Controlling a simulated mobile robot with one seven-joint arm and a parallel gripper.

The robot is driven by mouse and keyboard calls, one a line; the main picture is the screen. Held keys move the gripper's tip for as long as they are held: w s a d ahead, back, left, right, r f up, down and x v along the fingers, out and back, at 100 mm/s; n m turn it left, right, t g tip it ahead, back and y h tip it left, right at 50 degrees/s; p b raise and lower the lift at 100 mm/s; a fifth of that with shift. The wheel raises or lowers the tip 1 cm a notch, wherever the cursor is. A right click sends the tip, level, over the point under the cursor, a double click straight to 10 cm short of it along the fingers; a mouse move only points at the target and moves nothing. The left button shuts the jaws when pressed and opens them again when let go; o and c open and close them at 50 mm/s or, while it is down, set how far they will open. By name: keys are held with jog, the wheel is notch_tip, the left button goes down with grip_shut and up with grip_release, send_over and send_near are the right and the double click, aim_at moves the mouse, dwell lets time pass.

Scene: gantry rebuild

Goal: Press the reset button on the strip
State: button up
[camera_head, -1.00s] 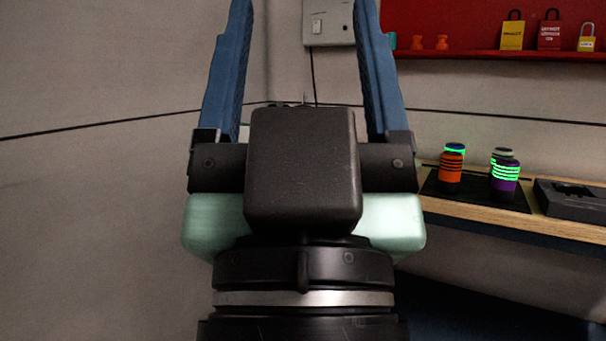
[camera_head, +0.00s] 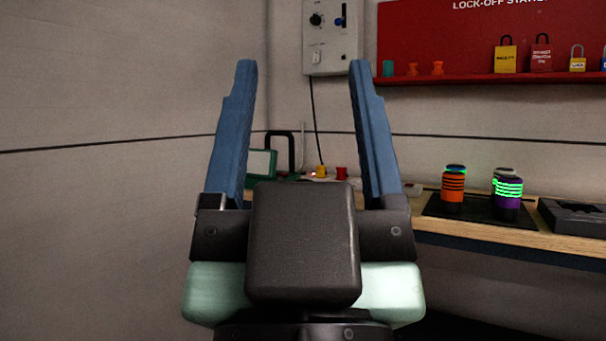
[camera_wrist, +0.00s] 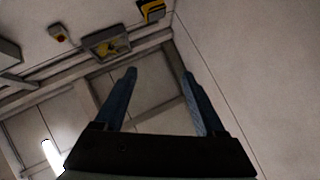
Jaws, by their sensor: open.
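My gripper (camera_head: 302,66) is open and empty, its two blue fingers pointing up in the head view. It also shows in the wrist view (camera_wrist: 159,73), with nothing between the fingers. Between and behind the fingers, low on the bench, are a small yellow part (camera_head: 321,171) and a red part (camera_head: 341,173), with a small red glow beside them. They are apart from my gripper. My gripper body hides their lower surroundings. I cannot tell which part is the reset button, or make out the strip.
A grey wall box (camera_head: 332,40) with a knob and switches hangs behind the right finger. A green-framed device (camera_head: 262,163) stands behind the left finger. Striped canisters (camera_head: 453,190) stand on a dark mat (camera_head: 435,206) at right, by a dark tray (camera_head: 575,218). A red lock board (camera_head: 480,45) hangs above.

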grip_shut()
dwell(1.5)
